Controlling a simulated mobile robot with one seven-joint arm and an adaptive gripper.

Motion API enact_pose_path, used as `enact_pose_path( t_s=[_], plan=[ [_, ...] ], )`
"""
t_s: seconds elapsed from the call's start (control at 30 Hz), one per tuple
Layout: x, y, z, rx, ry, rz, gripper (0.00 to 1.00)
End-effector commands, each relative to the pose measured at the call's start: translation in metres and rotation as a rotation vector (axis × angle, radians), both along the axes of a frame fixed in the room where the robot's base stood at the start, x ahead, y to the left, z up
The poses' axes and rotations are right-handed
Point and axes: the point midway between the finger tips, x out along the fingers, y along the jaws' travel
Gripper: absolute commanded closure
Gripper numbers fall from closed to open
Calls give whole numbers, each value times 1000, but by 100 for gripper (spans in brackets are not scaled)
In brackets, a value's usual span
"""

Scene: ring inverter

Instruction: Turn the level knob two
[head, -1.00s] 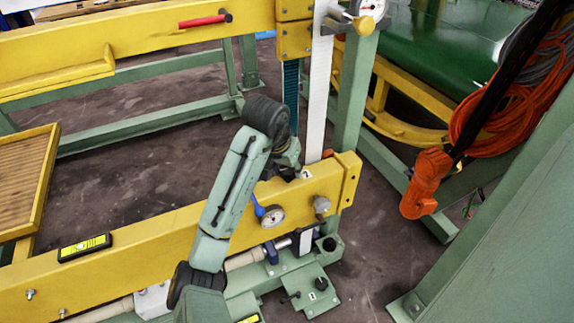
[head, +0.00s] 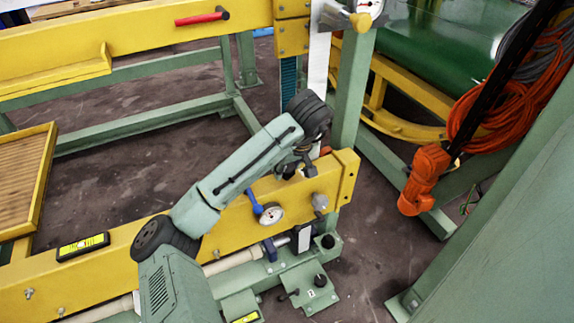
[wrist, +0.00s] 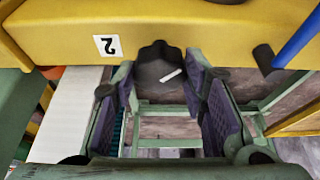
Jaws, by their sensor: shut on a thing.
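The level knob two is the black knob (wrist: 158,66) with a white pointer mark, on the yellow beam beside a label "2" (wrist: 109,45) in the wrist view. My gripper (wrist: 158,82) has its purple-padded fingers on either side of the knob and is shut on it. In the head view my gripper (head: 305,165) is at the top edge of the lower yellow beam (head: 335,182), near its right end. The knob is hard to make out there behind my gripper.
A dial gauge (head: 271,213) and a blue lever (head: 253,200) sit left of and below my gripper. A white vertical strip (head: 318,65) and green post (head: 350,90) stand close behind. A yellow level (head: 83,246) lies on the beam. Orange hoist (head: 425,180) hangs at right.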

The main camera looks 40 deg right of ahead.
Motion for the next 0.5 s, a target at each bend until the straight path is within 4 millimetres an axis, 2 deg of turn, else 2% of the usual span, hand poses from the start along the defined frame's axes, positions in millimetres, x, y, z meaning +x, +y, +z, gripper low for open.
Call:
enact_pose_path(
  t_s=[0.2,0.5],
  plan=[
    [0,0,0,2,-2,137,89],
    [0,-1,0,1,0,232,89]
  ],
)
